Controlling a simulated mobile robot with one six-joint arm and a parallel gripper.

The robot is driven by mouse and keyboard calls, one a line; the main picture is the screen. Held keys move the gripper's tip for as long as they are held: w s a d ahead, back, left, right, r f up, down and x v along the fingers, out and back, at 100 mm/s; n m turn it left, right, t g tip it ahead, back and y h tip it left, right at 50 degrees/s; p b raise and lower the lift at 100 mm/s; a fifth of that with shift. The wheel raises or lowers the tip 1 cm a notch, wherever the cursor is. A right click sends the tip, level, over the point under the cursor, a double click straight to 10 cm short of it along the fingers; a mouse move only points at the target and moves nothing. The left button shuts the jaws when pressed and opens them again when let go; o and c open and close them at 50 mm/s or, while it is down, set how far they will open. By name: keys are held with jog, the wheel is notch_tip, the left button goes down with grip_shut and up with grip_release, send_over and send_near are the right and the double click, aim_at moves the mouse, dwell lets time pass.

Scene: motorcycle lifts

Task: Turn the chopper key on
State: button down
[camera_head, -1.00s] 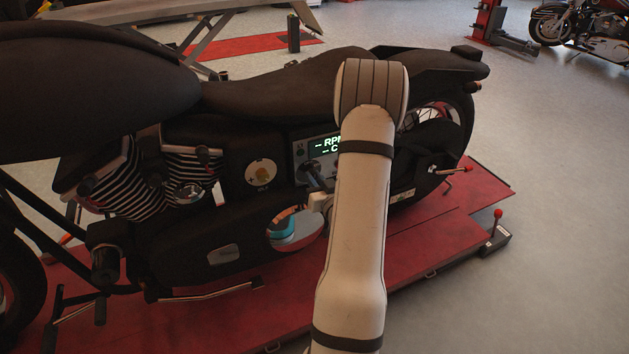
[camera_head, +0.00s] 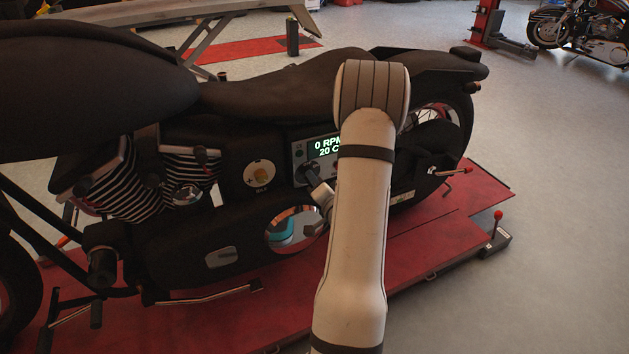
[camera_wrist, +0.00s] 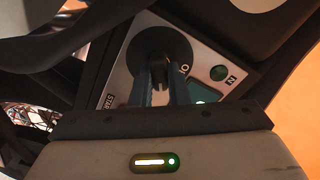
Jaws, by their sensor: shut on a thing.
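The chopper (camera_head: 262,98) is a matte black motorcycle seen side-on in the head view. On its side panel, a lit display (camera_head: 324,146) reads "0 RPM" and "20 C". In the wrist view, the round black key switch (camera_wrist: 158,38) sits on a grey panel. My gripper (camera_wrist: 160,84) is shut on the key (camera_wrist: 159,72) at the front of this switch. Its fingers hide most of the key. In the head view my arm covers the right part of the display.
The chopper stands on a red lift (camera_head: 410,246). A lever with a red knob (camera_head: 498,215) stands at the lift's right. A green light (camera_wrist: 219,73) shows beside the switch. Another motorcycle (camera_head: 585,32) is far right. Grey floor is open at right.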

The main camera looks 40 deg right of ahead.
jog(key=shift+m, duration=0.5)
jog(key=c, duration=1.4)
grip_release()
jog(key=v, duration=0.7)
jog(key=shift+s+p, duration=0.4)
